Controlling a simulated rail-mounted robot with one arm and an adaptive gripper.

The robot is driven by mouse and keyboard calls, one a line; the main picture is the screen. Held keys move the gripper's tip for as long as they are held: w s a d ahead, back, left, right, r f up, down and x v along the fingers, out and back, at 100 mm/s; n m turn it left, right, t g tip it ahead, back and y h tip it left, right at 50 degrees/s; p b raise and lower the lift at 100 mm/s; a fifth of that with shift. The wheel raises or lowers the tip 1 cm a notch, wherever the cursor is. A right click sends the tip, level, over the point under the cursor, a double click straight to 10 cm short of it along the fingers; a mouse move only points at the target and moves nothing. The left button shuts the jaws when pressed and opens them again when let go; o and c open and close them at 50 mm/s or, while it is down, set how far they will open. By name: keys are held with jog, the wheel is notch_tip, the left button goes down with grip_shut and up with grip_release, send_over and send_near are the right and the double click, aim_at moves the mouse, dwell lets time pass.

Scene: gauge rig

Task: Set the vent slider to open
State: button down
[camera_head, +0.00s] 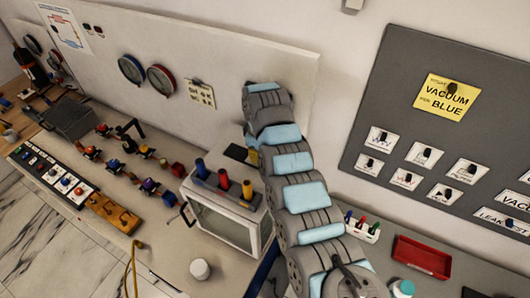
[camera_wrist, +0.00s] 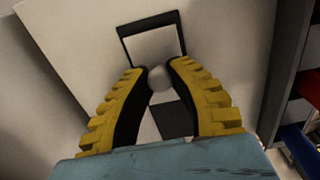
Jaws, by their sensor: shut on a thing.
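In the wrist view, my gripper (camera_wrist: 159,73) has its two yellow-and-black fingers closed around a pale round knob (camera_wrist: 159,80), which I take to be the vent slider's knob. The fingertips touch its sides. Behind it is a pale panel with a black-edged frame (camera_wrist: 150,26) above the knob and a dark patch (camera_wrist: 175,119) below it. In the head view, my gripper (camera_head: 253,157) shows only as a bit of yellow below my arm, beside a dark plate (camera_head: 238,153). The knob is hidden there, and I cannot read any slider marking.
A white box (camera_head: 222,222) with coloured cylinders on top stands close to my gripper. A pen holder (camera_head: 361,228) and a red tray (camera_head: 422,255) are to the right of my arm. A white jar (camera_head: 200,269) stands at the bench front. Valves and a switch panel (camera_head: 60,180) fill the left.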

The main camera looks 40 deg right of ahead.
jog(key=shift+s+d, duration=0.15)
jog(key=c, duration=0.9)
grip_release()
jog(key=shift+s, duration=0.15)
jog(key=shift+r, duration=0.1)
jog(key=shift+w+r, duration=0.2)
jog(key=shift+r, duration=0.35)
notch_tip(320, 180, up, 11)
jog(key=shift+s+f, duration=0.1)
jog(key=shift+f, duration=0.05)
